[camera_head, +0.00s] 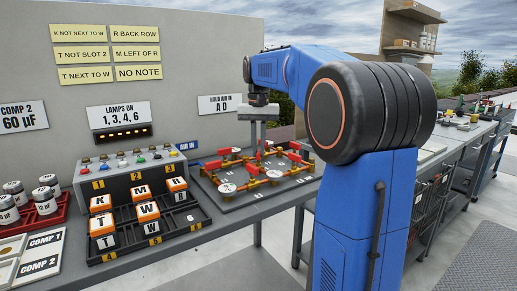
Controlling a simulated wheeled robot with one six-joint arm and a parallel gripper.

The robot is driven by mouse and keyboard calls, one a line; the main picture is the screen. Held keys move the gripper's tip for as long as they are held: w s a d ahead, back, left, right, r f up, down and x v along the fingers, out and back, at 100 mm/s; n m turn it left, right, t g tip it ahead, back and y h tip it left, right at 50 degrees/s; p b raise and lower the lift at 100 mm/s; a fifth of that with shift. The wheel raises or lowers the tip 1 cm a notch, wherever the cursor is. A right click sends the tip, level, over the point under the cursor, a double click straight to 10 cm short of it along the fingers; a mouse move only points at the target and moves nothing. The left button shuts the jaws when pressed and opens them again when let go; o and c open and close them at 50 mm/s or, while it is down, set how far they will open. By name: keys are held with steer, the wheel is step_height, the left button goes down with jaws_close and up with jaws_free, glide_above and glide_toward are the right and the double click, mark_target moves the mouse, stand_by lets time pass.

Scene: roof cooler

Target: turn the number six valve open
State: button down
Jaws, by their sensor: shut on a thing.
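The valve board (232,208) lies on the bench, a grey panel with brass pipes and several red-handled valves. White round tags, such as the front-left tag (227,187), sit among the pipes. Their numbers are too small to read, so I cannot tell which valve is number six. My gripper (261,150) points down at the back of the board and is shut on a red valve handle (262,146). The jaws partly hide this handle, and its exact angle is not clear. Another red handle (244,171) shows in front of it.
A red tray (50,220) holds several cans. Signs (119,116) hang on the wall behind. More benches (470,130) stand at right.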

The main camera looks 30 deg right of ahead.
mark_target(258, 151)
steer(key=n, duration=0.5)
steer(key=shift+n, duration=0.3)
stand_by(0.4)
steer(key=c, duration=1.8)
jaws_free()
steer(key=shift+r, duration=0.1)
step_height(258, 151, up, 17)
steer(key=shift+r, duration=0.1)
